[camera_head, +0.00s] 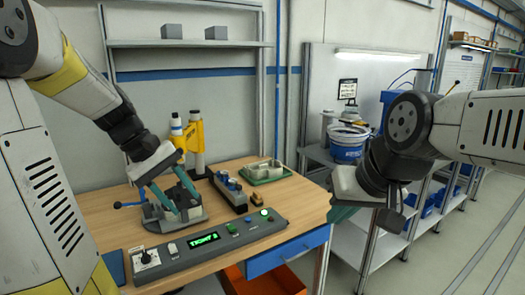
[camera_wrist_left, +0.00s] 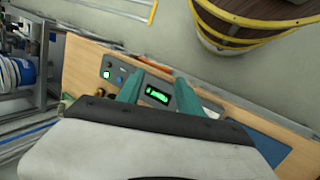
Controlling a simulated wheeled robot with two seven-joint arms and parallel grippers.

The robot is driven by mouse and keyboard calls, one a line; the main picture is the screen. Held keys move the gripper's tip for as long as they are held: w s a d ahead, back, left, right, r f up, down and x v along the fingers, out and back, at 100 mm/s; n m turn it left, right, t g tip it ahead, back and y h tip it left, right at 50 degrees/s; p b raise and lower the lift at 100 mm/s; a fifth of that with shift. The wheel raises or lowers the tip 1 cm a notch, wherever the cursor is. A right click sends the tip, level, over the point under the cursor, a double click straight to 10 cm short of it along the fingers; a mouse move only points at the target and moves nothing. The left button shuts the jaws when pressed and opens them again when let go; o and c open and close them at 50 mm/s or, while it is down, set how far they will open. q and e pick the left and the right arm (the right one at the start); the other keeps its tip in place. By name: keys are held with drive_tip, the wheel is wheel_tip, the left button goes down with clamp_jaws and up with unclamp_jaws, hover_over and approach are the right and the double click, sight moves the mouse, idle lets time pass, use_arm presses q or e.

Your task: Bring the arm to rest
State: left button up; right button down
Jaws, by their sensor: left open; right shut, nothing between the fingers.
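In the left wrist view the left gripper (camera_wrist_left: 158,92) also shows open, with the control panel's green display behind the gap. My right gripper (camera_head: 343,214) hangs at the right, past the table's right edge. Its teal fingers are shut and partly hidden behind its white hand; I see nothing held.
A control panel (camera_head: 215,243) runs along the table's front. A black block device (camera_head: 229,191) and a green tray (camera_head: 252,178) with a grey part stand behind it. A yellow post (camera_head: 197,138) rises at the back. A metal shelf with a blue-white bucket (camera_head: 347,146) stands right.

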use_arm(q)
drive_tip(key=s+d+r+m+t+y, duration=0.3)
drive_tip(key=s+d+m+t, duration=0.2)
drive_tip(key=s+m, duration=0.3)
drive_tip(key=s, duration=0.3)
drive_tip(key=shift+d, duration=0.15)
drive_tip(key=shift+o, duration=0.6)
